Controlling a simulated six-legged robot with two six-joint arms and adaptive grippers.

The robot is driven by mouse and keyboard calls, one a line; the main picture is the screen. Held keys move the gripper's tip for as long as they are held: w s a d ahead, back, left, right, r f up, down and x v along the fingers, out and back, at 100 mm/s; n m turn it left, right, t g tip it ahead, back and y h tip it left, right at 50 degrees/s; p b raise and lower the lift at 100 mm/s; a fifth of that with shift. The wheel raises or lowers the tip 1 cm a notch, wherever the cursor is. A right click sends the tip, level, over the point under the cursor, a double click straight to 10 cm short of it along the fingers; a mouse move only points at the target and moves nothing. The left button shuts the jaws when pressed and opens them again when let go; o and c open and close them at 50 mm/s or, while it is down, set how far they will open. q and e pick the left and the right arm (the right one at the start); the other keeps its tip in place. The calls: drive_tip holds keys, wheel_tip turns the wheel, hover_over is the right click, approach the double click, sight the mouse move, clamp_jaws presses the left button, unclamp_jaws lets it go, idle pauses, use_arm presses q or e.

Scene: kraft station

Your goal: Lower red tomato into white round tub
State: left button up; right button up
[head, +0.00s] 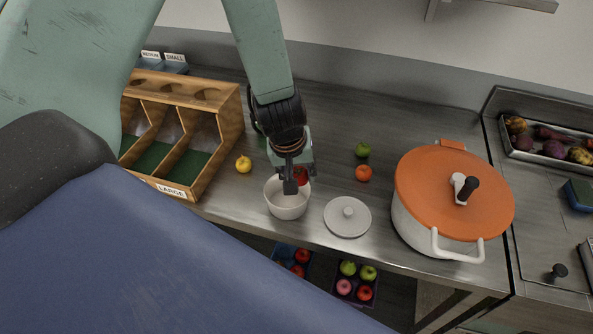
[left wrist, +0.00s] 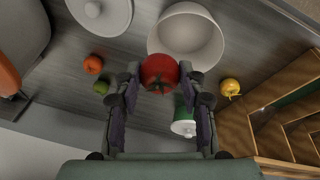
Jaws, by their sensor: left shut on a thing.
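The white round tub (head: 288,205) stands open on the steel counter, and it also shows in the left wrist view (left wrist: 186,33). My left gripper (head: 294,182) is shut on the red tomato (left wrist: 159,72). In the head view the tomato (head: 301,176) is partly hidden behind the fingers, at the far rim of the tub. In the left wrist view the tomato overlaps the tub's near rim. I cannot tell its exact height above the tub. My right gripper is not in view.
A grey lid (head: 347,216) lies right of the tub, with a large orange-lidded pot (head: 452,195) farther right. An orange-red fruit (head: 364,173), a green one (head: 363,150) and a yellow one (head: 243,164) lie nearby. A wooden divided box (head: 228,125) stands left. Fruit crates (head: 357,290) sit below.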

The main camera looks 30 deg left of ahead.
use_arm(q)
drive_tip(key=shift+d, duration=0.3)
drive_tip(key=shift+w+a+f+b, duration=0.3)
drive_tip(key=shift+f+b, duration=0.2)
drive_tip(key=shift+f, duration=0.1)
drive_tip(key=shift+a+f+b, duration=0.15)
drive_tip(key=shift+f+b, duration=0.2)
drive_tip(key=shift+f, duration=0.1)
drive_tip(key=shift+s+d+f+b, duration=0.25)
drive_tip(key=shift+d+f+b, duration=0.1)
drive_tip(key=shift+b, duration=0.15)
drive_tip(key=shift+w+f+b, duration=0.1)
drive_tip(key=shift+f+b, duration=0.2)
drive_tip(key=shift+f, duration=0.05)
drive_tip(key=shift+w+a+f+b, duration=0.1)
drive_tip(key=shift+a+f+b, duration=0.2)
drive_tip(key=shift+f+b, duration=0.3)
drive_tip(key=shift+d+f+b, duration=0.25)
drive_tip(key=shift+f+b, duration=0.15)
drive_tip(key=shift+f, duration=0.1)
